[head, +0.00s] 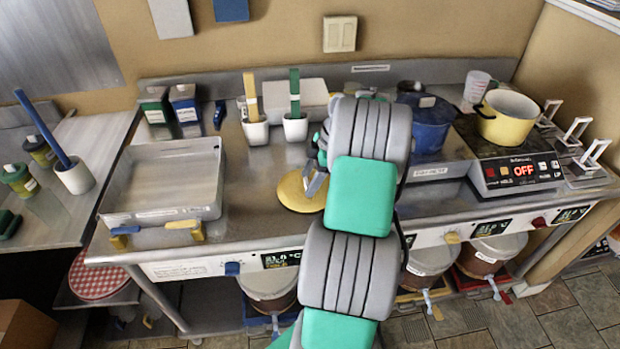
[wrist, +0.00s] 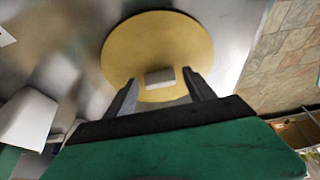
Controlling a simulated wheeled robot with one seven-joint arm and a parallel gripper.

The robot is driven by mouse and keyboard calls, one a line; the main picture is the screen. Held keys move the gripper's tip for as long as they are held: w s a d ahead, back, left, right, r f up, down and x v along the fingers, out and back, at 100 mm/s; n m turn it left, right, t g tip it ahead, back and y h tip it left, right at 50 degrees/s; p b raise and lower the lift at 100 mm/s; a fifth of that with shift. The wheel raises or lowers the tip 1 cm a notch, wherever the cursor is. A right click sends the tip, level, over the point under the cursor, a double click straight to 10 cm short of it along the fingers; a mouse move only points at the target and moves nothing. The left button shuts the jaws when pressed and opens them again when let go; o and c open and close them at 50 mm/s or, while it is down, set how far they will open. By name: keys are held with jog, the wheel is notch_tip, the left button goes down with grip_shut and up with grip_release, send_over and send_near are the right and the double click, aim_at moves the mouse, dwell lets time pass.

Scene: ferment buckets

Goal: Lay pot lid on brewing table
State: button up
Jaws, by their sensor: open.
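The pot lid is a flat yellow disc (head: 298,192) lying on the steel brewing table (head: 255,215), left of my arm in the head view. In the wrist view the lid (wrist: 158,50) fills the upper middle, with a pale block-shaped handle (wrist: 159,78) on it. My gripper (wrist: 160,92) is open, one finger on each side of the handle. I cannot tell whether the fingers touch the lid or the handle. In the head view my gripper (head: 313,183) is over the lid and partly hidden by my arm.
A steel tray (head: 160,212) stands left of the lid. White pots (head: 255,130) with coloured handles stand behind it. A blue pot (head: 432,138) is to the right, and a yellow pot (head: 506,124) sits on a burner (head: 515,170). Bare steel surrounds the lid at front and left.

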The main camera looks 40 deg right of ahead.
jog(key=shift+r, duration=0.25)
jog(key=p+v, duration=0.3)
jog(key=v, duration=0.9)
jog(key=w+a+r+m, duration=0.2)
jog(key=w+a+r, duration=0.25)
jog(key=a, duration=0.45)
jog(key=a+r+m+h, duration=0.2)
jog(key=a+m, duration=0.1)
jog(key=a, duration=1.2)
jog(key=s+a+f+m+t+h, duration=0.1)
jog(key=s+a+f+m, duration=0.2)
jog(key=s+a+m, duration=0.3)
jog(key=s+a, duration=0.5)
jog(key=shift+s+a+t+h, duration=0.2)
jog(key=shift+s+t+h, duration=0.1)
jog(key=shift+t, duration=0.1)
